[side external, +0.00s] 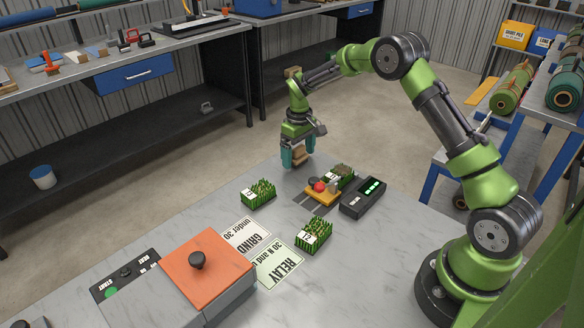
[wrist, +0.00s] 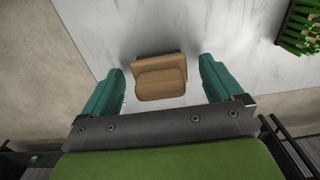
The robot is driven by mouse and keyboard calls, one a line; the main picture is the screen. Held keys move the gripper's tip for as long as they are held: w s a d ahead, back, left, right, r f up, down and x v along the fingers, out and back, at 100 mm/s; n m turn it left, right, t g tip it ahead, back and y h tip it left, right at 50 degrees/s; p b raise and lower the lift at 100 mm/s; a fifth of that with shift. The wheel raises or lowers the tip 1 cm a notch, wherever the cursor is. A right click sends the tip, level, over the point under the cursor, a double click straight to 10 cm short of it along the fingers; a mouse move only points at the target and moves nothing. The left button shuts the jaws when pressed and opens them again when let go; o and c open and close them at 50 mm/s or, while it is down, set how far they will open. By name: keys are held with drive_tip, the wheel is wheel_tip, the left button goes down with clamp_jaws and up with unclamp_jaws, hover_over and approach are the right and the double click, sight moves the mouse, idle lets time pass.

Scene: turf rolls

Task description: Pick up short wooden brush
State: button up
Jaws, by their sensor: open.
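The short wooden brush (wrist: 161,78) is a tan block with a dark strip along its far side. In the wrist view it lies between the two teal fingers of my gripper (wrist: 162,82), with a gap on each side. In the side external view my gripper (side external: 298,158) points down at the far edge of the grey table, and the brush (side external: 300,155) shows as a tan patch between the fingers. My gripper is open. I cannot tell how far the fingertips are above the table top.
Green turf pieces with labels stand on the table (side external: 370,245): one left (side external: 258,193), one in front (side external: 313,235), one behind a yellow fixture (side external: 322,192) with a red knob. A dark display box (side external: 362,198) sits beside it. An orange-lidded box (side external: 207,265) stands front left.

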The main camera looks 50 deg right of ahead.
sight(299, 147)
drive_tip(key=shift+f, duration=0.45)
drive_tip(key=shift+c, duration=0.2)
drive_tip(key=shift+r, duration=0.1)
drive_tip(key=c, duration=1.2)
drive_tip(key=shift+o, duration=0.2)
wheel_tip(299, 147, up, 10)
